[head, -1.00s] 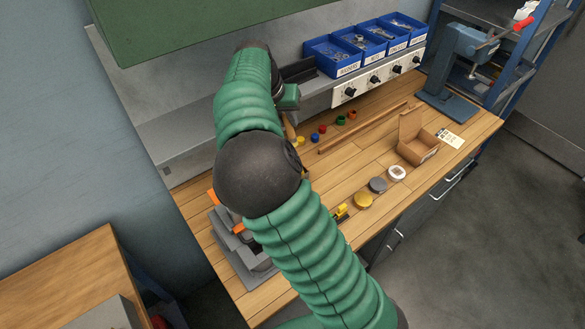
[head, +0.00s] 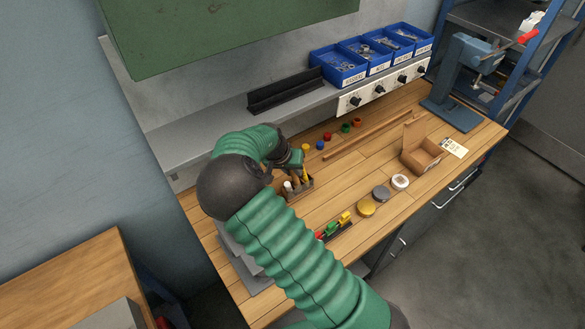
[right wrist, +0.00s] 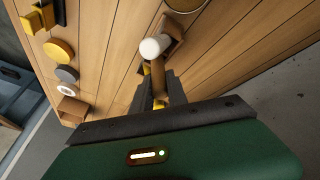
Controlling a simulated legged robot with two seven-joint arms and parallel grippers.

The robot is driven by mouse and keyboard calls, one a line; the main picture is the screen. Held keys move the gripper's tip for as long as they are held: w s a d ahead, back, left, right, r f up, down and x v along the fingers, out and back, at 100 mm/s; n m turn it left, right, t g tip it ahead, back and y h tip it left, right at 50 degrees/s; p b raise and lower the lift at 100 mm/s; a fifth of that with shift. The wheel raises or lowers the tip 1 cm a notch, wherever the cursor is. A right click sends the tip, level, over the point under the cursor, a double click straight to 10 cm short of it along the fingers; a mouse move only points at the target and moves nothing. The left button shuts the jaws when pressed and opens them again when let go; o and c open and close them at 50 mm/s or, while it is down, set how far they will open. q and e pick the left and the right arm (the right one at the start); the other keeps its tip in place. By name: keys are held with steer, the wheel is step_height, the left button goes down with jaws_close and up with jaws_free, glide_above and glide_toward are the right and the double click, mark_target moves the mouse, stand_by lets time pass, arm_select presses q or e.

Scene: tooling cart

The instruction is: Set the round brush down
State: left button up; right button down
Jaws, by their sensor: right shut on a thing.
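My right gripper (head: 297,164) is at a small wooden holder (head: 299,191) on the bench. In the right wrist view my right gripper's dark fingers (right wrist: 156,92) are shut around a slim brown handle. I take it to be the round brush (right wrist: 159,80), with a pale round end (right wrist: 152,48) beyond the fingertips. The pale end overlaps the wooden holder (right wrist: 175,28) in that view; I cannot tell whether it is inside or above it. A yellow thing shows behind the fingers. My left gripper is not in view.
Coloured caps (head: 327,136) and a long wooden rod (head: 366,131) lie behind. A yellow tin (head: 366,208), a grey tin (head: 380,193), a white roll (head: 400,181) and an open cardboard box (head: 422,158) stand to the right. Bare bench lies between.

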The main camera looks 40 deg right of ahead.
steer(key=shift+f, duration=0.1)
steer(key=c, duration=1.3)
jaws_free()
steer(key=shift+a, duration=0.1)
